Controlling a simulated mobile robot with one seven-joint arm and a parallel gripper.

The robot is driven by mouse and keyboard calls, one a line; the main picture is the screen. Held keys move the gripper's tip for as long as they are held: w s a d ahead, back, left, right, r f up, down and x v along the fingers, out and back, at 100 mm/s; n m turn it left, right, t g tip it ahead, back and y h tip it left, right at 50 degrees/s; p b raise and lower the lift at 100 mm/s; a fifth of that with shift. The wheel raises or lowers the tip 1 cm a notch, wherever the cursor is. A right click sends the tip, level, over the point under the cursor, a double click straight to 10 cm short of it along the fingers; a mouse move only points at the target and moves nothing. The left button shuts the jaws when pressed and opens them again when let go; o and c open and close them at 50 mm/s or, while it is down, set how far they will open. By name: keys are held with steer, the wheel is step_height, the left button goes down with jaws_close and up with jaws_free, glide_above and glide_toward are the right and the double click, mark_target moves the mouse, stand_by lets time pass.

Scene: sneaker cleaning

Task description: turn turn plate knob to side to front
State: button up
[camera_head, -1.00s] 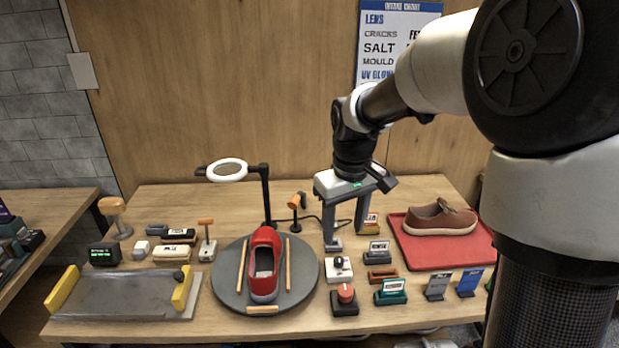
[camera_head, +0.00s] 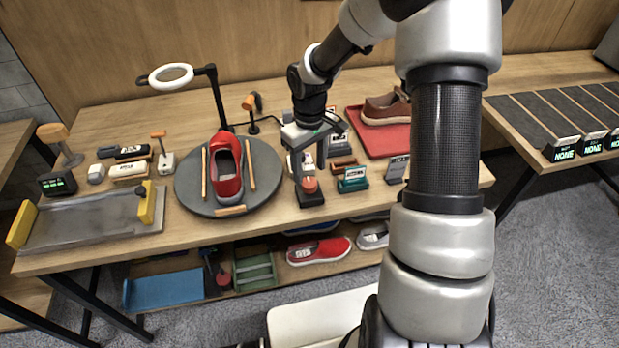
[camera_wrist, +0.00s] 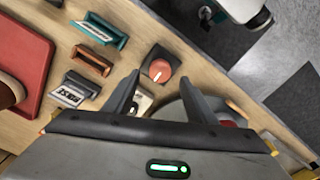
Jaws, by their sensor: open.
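A red round knob (camera_head: 309,185) stands on a dark square base (camera_head: 311,199) near the table's front edge. In the wrist view the knob (camera_wrist: 159,70) shows a short white pointer mark and lies between and just beyond my fingertips. My gripper (camera_head: 311,171) is open and empty, pointing down close above the knob; contact cannot be told. A small pale box (camera_wrist: 144,101) with a dark knob is partly hidden between my fingers. The round grey turn plate (camera_head: 262,172) stands to the left, bearing a red sneaker (camera_head: 227,168) and thin wooden strips.
A teal labelled block (camera_head: 352,181) and a brown block (camera_wrist: 91,60) stand right of the knob. A red tray (camera_head: 377,143) with a brown shoe (camera_head: 385,109) is behind. A ring lamp (camera_head: 171,75) rises behind the plate. Shoes and bins fill the lower shelf.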

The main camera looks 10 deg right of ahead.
mark_target(310, 182)
steer(key=shift+f, duration=2.2)
steer(key=shift+c, duration=0.4)
steer(key=c, duration=1)
steer(key=shift+o, duration=0.2)
